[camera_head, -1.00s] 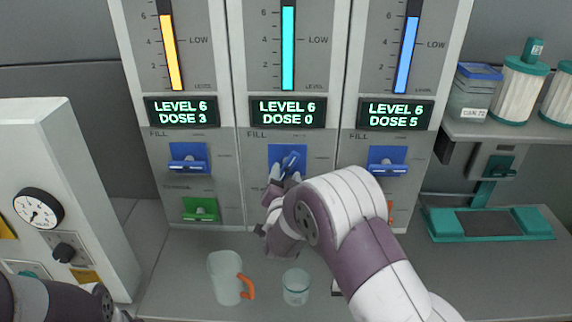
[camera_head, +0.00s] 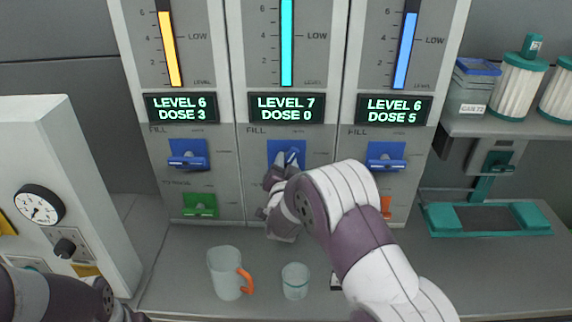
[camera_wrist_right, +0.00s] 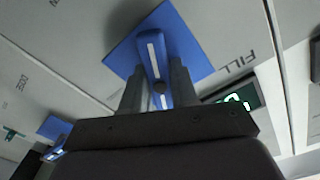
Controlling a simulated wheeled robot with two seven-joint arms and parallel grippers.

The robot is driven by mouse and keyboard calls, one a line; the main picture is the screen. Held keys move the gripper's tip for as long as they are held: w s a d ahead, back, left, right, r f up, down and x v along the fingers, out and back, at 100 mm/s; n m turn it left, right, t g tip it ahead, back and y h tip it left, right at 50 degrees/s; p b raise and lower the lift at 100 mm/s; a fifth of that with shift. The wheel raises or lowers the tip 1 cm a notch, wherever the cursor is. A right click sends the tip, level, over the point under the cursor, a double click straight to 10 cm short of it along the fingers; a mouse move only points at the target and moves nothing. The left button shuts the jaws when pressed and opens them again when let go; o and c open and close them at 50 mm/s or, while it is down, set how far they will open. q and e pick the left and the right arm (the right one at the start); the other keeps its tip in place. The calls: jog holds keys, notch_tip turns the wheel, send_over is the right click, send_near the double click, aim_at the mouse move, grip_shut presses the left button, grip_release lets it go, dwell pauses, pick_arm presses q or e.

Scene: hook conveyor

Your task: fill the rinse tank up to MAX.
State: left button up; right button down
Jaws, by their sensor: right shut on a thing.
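The middle column's blue fill lever (camera_head: 293,156) sits on a blue plate under the word FILL. My right gripper (camera_head: 284,168) is shut on this lever; in the right wrist view the lever (camera_wrist_right: 152,52) stands between the two fingers. The middle display (camera_head: 287,108) reads LEVEL 7, DOSE 0, and its cyan gauge (camera_head: 287,45) is filled up to the top edge of the view. Any MAX mark is out of view, and I cannot read which column is the rinse tank. My left gripper is not in view; only part of my left arm shows at lower left.
A jug with an orange handle (camera_head: 224,270) and a clear cup (camera_head: 295,281) stand on the counter below. A teal-framed stand (camera_head: 487,218) is at right.

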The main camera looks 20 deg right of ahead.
jog(key=m+b, duration=0.3)
jog(key=b, duration=0.2)
jog(key=m+b, duration=0.3)
jog(key=b, duration=0.2)
jog(key=m+b, duration=0.3)
jog(key=b, duration=0.2)
jog(key=shift+f+m+b, duration=0.25)
jog(key=shift+m+b, duration=0.05)
jog(key=shift+r+m+b, duration=0.15)
jog(key=shift+m+b, duration=0.55)
jog(key=shift+b, duration=0.15)
jog(key=shift+r+m+b, duration=0.15)
jog(key=shift+m+b, duration=0.15)
jog(key=shift+b, duration=0.05)
jog(key=c, duration=1.1)
grip_release()
jog(key=shift+o, duration=0.7)
jog(key=shift+w+a, duration=0.1)
